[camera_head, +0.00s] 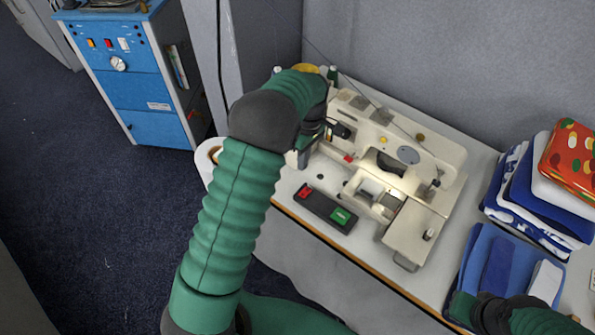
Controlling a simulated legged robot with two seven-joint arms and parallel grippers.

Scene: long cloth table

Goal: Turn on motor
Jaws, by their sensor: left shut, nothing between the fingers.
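A cream sewing machine (443,155) stands on the white table. In front of it lies a dark switch box with a red button (305,193) at its left end and a green button (341,216) at its right end. My left arm reaches up from the bottom, bends over at a dark joint, and its gripper (303,157) points down at the left of the machine, above and behind the red button. It is shut and empty, partly hidden by my arm. I cannot tell whether it touches anything. Part of my right arm shows at bottom right, without its gripper visible.
Folded blue and white cloths (515,205) are stacked at the right, with a red patterned item (569,160) on top. A blue cabinet (125,75) stands at the back left. A grey wall closes off the back. Bare table lies between machine and cloths.

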